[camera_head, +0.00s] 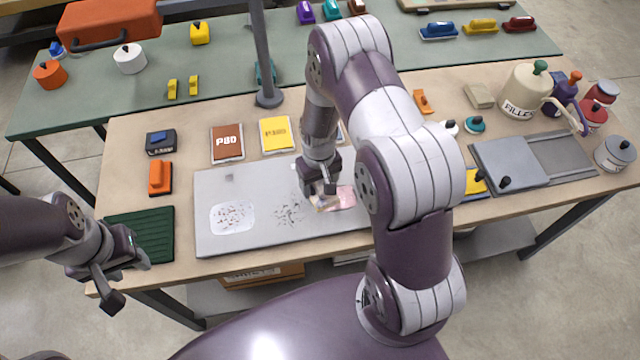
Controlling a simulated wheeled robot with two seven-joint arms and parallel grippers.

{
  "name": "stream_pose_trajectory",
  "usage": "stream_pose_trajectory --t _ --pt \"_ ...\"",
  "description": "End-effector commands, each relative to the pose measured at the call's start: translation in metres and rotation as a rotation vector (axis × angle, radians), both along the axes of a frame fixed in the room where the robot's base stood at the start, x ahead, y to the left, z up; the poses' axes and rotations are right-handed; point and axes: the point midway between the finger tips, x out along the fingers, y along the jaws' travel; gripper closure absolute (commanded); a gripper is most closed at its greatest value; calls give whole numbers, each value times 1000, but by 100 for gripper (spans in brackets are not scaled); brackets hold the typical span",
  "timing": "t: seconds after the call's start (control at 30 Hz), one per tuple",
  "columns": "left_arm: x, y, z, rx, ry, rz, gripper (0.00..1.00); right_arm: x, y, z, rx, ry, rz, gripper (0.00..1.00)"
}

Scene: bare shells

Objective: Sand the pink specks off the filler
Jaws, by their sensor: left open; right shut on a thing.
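A flat grey panel (260,180) lies on the front bench. A white patch with dark specks (232,217) is at its left, and scattered dark specks (290,211) lie near its middle. A pink-tinted patch (346,196) is at the right, partly hidden by my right arm. My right gripper (322,194) points down there, shut on a small tan block (327,204) at the patch's left edge. I cannot tell whether the block touches the panel. My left gripper (127,283) is open and empty, off the bench's front left edge.
A green ribbed mat (140,232), an orange-handled tool (159,178) and a dark box (160,142) lie left of the panel. Brown (227,143) and yellow (277,134) sheets lie behind it. A grey post (262,50) stands behind. A filler jug (523,90) and pots stand right.

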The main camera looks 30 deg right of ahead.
Motion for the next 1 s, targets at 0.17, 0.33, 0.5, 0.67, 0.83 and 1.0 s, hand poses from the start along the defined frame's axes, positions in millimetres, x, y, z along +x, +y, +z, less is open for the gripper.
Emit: stream_pose_trajectory --t 0.17,0.33,0.5,0.67,0.83,1.0 --pt "0 0 16 0 0 0 57 3 1 20 0 -1 0 57" --pt "0 0 21 0 0 0 57 4 1 27 0 -1 0 57" --pt "0 0 20 0 0 0 57 5 1 26 0 -1 0 57" --pt "0 0 20 0 0 0 57 4 1 26 0 -1 0 57" --pt "0 0 20 0 0 0 57 4 1 26 0 -1 0 57" --pt "0 0 20 0 0 0 57 4 1 26 0 -1 0 57"
